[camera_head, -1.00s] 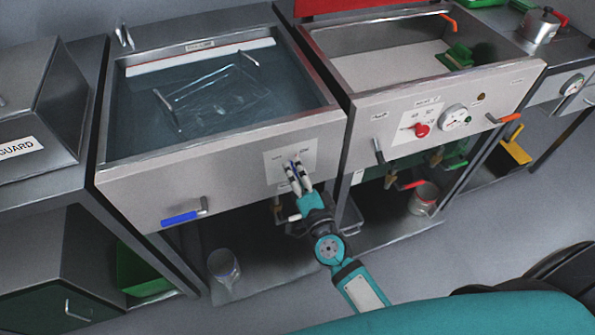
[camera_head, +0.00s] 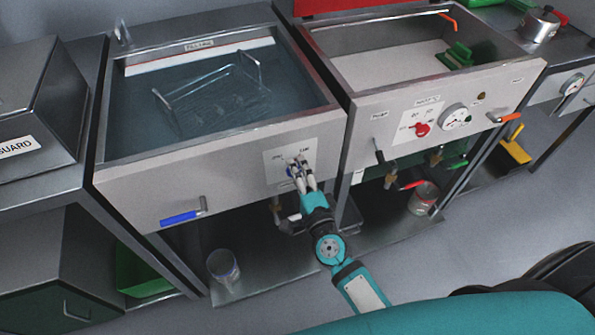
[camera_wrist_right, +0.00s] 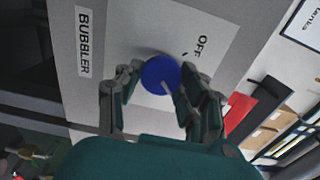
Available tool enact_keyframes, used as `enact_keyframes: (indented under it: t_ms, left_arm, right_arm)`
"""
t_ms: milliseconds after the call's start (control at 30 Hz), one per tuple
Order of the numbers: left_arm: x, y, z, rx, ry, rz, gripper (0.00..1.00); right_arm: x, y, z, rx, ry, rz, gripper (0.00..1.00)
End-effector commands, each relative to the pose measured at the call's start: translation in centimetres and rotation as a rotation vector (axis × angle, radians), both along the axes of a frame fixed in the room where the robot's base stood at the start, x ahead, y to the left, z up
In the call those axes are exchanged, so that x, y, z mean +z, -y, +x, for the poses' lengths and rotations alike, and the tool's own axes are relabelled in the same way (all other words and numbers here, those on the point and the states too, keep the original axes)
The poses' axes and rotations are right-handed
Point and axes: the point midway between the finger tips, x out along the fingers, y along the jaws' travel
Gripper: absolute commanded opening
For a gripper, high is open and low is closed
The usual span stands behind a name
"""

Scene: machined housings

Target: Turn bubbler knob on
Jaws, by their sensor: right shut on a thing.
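The bubbler knob is a round blue knob (camera_wrist_right: 160,75) with a pale pointer line, seen in the right wrist view on a light panel. Printed labels read "BUBBLER" (camera_wrist_right: 84,43) and "OFF" (camera_wrist_right: 202,46). My left gripper is not in view.
The left tank holds water and a wire rack (camera_head: 215,95). A blue-handled valve (camera_head: 180,219) sticks out of its front at the left. The right tank's front carries a red knob (camera_head: 422,129) and a gauge (camera_head: 453,119). A glass jar (camera_head: 223,268) stands on the lower shelf.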

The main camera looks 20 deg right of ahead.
Motion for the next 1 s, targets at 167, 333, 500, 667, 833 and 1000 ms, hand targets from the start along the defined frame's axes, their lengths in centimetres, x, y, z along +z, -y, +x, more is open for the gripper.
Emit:
enact_keyframes:
  t_ms: [167, 333, 500, 667, 833, 1000]
  left_arm:
    - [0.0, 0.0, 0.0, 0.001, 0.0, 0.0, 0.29]
    - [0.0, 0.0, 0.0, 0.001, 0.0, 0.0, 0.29]
    - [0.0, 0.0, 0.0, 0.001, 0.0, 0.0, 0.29]
    - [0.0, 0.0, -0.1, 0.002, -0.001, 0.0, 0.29]
    - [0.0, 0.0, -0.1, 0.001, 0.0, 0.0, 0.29]
    - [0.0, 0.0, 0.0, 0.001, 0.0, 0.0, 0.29]
  right_arm:
    - [0.0, 0.0, 0.0, -0.001, 0.001, 0.003, 0.06]
    - [0.0, 0.0, 0.0, -0.001, 0.001, 0.002, 0.59]
    - [0.0, 0.0, 0.0, 0.0, 0.0, 0.001, 0.61]
    - [0.0, 0.0, -0.3, 0.0, -0.001, 0.0, 0.61]
    - [-0.1, 0.1, -2.6, 0.001, -0.003, -0.002, 0.61]
    - [-0.1, 0.2, -6.3, 0.002, -0.003, -0.001, 0.61]
